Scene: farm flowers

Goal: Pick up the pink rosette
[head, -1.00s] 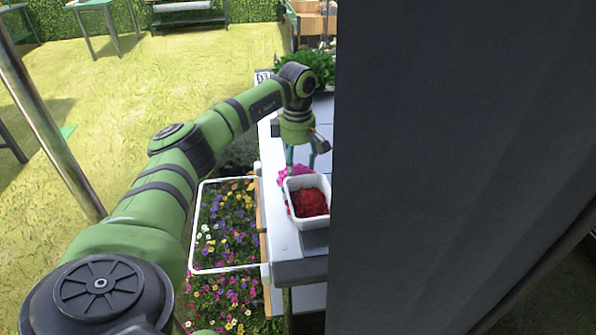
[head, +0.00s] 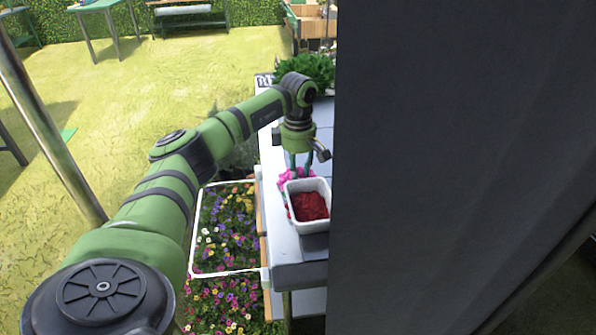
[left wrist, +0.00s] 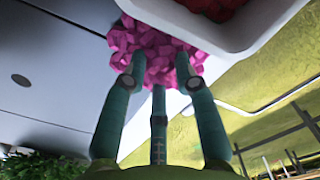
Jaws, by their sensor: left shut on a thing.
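The pink rosette (left wrist: 152,44) is a ruffled bright pink cluster in the left wrist view, between the tips of my left gripper (left wrist: 160,72). In the head view the pink rosette (head: 287,180) shows only in part, behind a white container (head: 320,187). My left gripper (head: 297,163) points down over the table there and is shut on the rosette. The rosette is right beside the container's wall; I cannot tell whether it touches it or the table. My right gripper is not in view.
The white container holds dark red material (head: 309,206). It stands near the left edge of the grey table (head: 290,258). A leafy green plant (head: 305,68) is at the far end. A large dark panel (head: 450,170) hides the right side.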

